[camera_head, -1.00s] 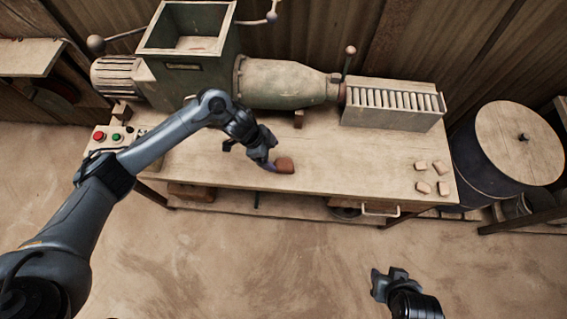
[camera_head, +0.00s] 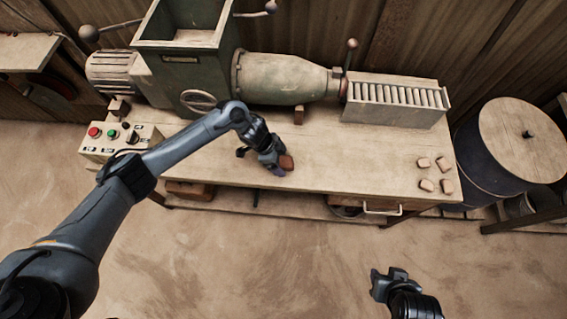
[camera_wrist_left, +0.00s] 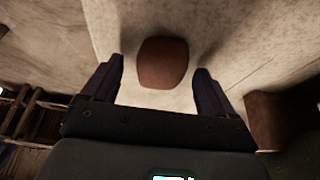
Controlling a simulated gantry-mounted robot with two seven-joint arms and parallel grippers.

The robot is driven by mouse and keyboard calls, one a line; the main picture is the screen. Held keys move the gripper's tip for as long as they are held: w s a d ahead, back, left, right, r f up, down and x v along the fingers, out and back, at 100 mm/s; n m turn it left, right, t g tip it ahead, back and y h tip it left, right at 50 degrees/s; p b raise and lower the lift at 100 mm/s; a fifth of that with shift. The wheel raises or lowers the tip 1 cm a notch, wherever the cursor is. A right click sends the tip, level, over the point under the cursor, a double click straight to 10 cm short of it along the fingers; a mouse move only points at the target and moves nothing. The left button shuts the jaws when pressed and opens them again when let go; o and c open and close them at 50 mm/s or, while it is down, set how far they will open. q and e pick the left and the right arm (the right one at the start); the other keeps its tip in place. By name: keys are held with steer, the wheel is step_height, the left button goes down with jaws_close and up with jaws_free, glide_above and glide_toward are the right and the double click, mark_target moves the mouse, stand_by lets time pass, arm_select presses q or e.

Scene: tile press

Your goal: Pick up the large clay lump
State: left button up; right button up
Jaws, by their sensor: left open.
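The large clay lump (camera_head: 287,162) is reddish brown and rounded. It lies on the wooden table in front of the green machine. My left gripper (camera_head: 279,168) is at the lump, partly covering it in the head view. In the left wrist view the lump (camera_wrist_left: 163,62) sits centred ahead of and between the two open fingers (camera_wrist_left: 159,82), with a gap on each side. My right gripper (camera_head: 384,283) is at the lower right, away from the table; its finger opening is too unclear to tell.
The wooden table (camera_head: 345,165) has free room right of the lump. Several small pale clay pieces (camera_head: 425,185) lie at its right end. The green press (camera_head: 285,80), a roller rack (camera_head: 395,105) and a button box (camera_head: 110,138) stand along it. A round drum (camera_head: 515,140) is at the right.

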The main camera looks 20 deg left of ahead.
arm_select(q)
steer(key=shift+d+f, duration=0.15)
steer(key=shift+f, duration=0.3)
steer(key=shift+w, duration=0.1)
steer(key=c, duration=1.3)
steer(key=shift+o, duration=0.2)
steer(key=shift+r, duration=0.1)
